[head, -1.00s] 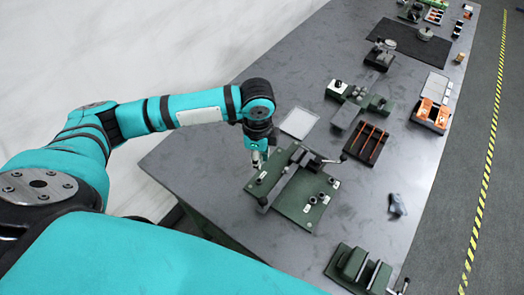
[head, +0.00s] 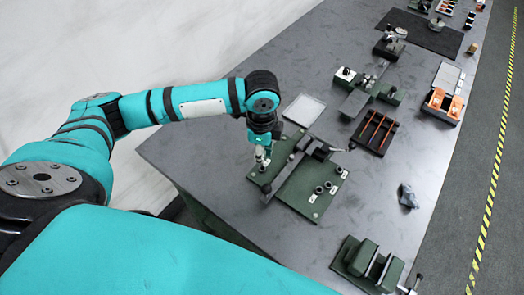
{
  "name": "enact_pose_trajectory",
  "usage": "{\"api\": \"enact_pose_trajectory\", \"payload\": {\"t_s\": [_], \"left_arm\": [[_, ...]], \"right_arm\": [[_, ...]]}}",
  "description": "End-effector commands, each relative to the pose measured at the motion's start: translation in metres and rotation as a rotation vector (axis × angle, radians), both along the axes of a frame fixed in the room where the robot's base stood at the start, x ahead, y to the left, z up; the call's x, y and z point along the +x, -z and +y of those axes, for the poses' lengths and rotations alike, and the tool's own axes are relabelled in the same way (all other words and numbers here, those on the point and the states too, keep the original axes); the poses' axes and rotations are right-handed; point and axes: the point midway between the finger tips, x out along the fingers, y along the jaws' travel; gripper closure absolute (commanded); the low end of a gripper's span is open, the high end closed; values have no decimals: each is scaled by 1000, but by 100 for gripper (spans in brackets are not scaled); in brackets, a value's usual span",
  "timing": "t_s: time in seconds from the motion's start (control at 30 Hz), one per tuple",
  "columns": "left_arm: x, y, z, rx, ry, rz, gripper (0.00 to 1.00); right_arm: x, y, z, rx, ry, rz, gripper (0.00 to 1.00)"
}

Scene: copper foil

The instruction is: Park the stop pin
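My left gripper (head: 262,165) points down over the upper-left part of a green fixture plate (head: 292,203). Its fingertips are very small here, and I cannot tell whether they are open, shut or holding anything. A dark bar with a lever (head: 290,172) crosses the plate on a slant. Two dark round bushings (head: 323,188) with small white labels stand at the plate's right side. Small metal parts show on the plate close to the gripper, but I cannot make out for sure which one is the stop pin. My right gripper is not in view.
A pale flat tray (head: 304,110) lies behind the plate. A dark tray with orange-red rods (head: 374,132) stands to the right.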

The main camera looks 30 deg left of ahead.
Motion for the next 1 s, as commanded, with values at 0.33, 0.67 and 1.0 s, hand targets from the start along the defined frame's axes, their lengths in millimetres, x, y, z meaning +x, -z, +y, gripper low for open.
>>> {"api": "enact_pose_trajectory", "payload": {"t_s": [0.33, 0.67, 1.0], "left_arm": [[0, 3, 0, 0, -2, 1, 100], [0, 10, 0, 0, -5, 1, 100], [0, 12, 0, -1, -5, 0, 100]], "right_arm": [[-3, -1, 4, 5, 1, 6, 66], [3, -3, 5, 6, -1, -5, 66], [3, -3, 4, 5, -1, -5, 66]]}}
